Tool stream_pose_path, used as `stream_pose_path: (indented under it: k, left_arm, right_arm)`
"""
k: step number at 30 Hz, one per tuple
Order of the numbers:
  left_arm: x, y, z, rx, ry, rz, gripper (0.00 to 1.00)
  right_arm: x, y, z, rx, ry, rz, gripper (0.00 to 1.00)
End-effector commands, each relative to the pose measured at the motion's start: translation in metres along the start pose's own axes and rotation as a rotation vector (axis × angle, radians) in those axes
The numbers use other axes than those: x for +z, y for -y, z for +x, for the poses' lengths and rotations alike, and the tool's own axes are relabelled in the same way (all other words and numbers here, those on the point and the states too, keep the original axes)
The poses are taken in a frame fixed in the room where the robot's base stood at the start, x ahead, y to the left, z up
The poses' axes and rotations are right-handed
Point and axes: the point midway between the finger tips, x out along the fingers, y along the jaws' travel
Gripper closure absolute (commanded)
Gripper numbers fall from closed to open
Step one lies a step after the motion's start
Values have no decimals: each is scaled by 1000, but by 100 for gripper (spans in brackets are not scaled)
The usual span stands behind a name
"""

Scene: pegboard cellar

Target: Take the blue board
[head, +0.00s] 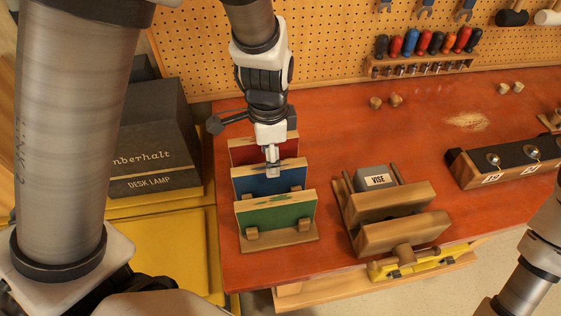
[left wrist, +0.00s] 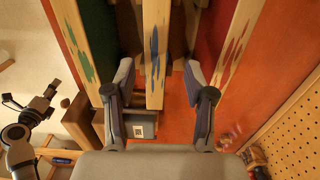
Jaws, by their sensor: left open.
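The blue board (head: 262,181) stands upright in the middle of a wooden rack (head: 280,242), between a red board (head: 262,149) behind and a green board (head: 276,214) in front. My left gripper (head: 272,160) points down over the blue board's top edge. In the left wrist view, its open fingers (left wrist: 160,88) lie on either side of the blue board's paint-marked wooden edge (left wrist: 154,55). I see no clear contact. The green board (left wrist: 82,45) is left of the fingers and the red board (left wrist: 215,30) is right. My right gripper (left wrist: 46,96) is small and unclear there.
A wooden vise (head: 400,212) stands right of the rack on the red bench top (head: 330,130). A dark desk lamp box (head: 150,150) is to the left. A pegboard (head: 330,40) with a screwdriver rack rises behind. The bench behind the vise is mostly clear.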

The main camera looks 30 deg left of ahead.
Motion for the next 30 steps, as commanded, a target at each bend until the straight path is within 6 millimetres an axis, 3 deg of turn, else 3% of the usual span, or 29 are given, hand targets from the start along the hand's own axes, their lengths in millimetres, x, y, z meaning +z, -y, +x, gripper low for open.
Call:
stream_pose_path:
  k: [10, 17, 18, 22, 30]
  left_arm:
    - [-2, 2, 55, 2, 2, -1, 46]
    - [-2, 3, 60, -1, 0, 0, 46]
    - [-2, 2, 60, -1, 0, 0, 53]
    - [-2, 2, 60, -1, 0, 0, 99]
    - [-2, 3, 60, -2, 0, -1, 100]
  right_arm:
    - [0, 0, -10, 0, 1, 0, 34]
    - [0, 0, -10, 0, 0, 0, 34]
    - [0, 0, -10, 0, 0, 0, 34]
    - [0, 0, -10, 0, 1, 0, 34]
    - [0, 0, -10, 0, 0, 0, 34]
